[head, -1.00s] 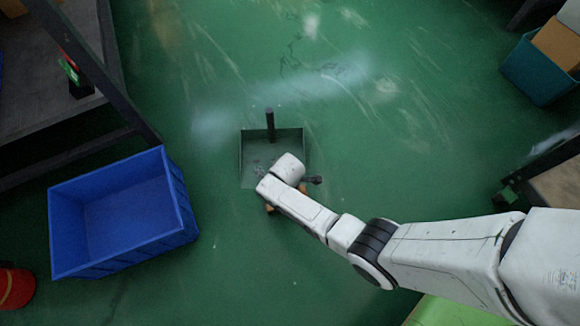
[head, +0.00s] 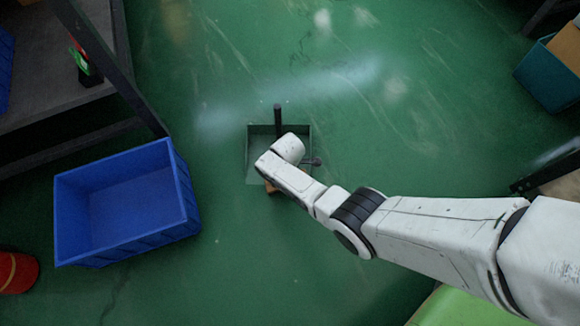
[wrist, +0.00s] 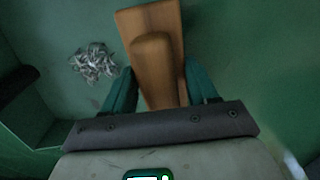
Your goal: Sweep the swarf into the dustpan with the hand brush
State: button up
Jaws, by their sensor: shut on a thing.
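The dustpan (head: 258,146) is a dark green square pan with an upright black handle (head: 278,118), on the green floor in the middle of the head view. My gripper (wrist: 160,88) is shut on the wooden hand brush (wrist: 150,20), with a green finger on either side. In the head view my wrist covers the pan's lower right, and only a bit of the brush (head: 271,187) shows at its near edge. The swarf (wrist: 93,62) is a small silvery heap left of the brush, apart from it. It looks to lie on the pan's floor, though I cannot be certain.
A blue crate (head: 190,205) stands left of the pan, with floor between them. A teal bin (head: 545,80) is at upper right. The floor beyond the pan is clear.

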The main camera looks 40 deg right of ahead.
jog(key=shift+w+r, duration=0.1)
dwell(0.3)
jog(key=r+p, duration=0.2)
jog(key=p, duration=0.1)
jog(key=s+r+p, duration=0.1)
jog(key=shift+s+a+r+p, duration=0.1)
jog(key=shift+a+r+p, duration=0.2)
jog(key=shift+r+p, duration=0.1)
jog(key=r+p, duration=0.1)
jog(key=s+r+p, duration=0.1)
jog(key=r+p, duration=0.1)
jog(key=p, duration=0.1)
jog(key=shift+s+a, duration=0.25)
jog(key=shift+a, duration=0.05)
